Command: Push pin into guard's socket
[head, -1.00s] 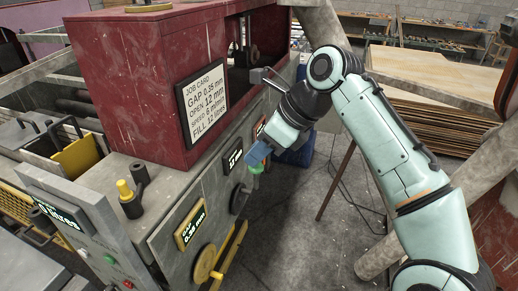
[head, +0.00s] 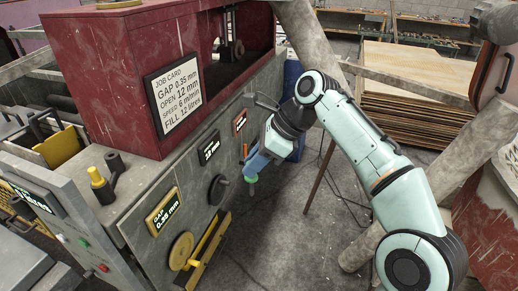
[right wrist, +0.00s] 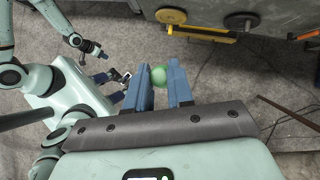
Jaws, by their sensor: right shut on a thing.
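My right gripper (head: 254,170) is in front of the machine's sloping panel, at the centre of the head view. Its blue fingers are shut on a green, round-ended piece, which I take for the pin (head: 252,187). In the right wrist view the green end (right wrist: 158,77) shows between the two fingers. The rest of the pin is hidden by the fingers. The pin appears apart from the panel. I cannot make out the guard's socket for sure. My left gripper is outside the head view; part of my other arm shows at the left of the right wrist view, its jaws unclear.
The machine's panel carries a dark knob (head: 217,190), a yellow handwheel (head: 181,251) and a yellow bar (head: 208,243). A red housing (head: 110,85) with a job card (head: 173,92) stands above. A stack of veneer sheets (head: 412,110) lies behind my arm. Open floor lies right of the panel.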

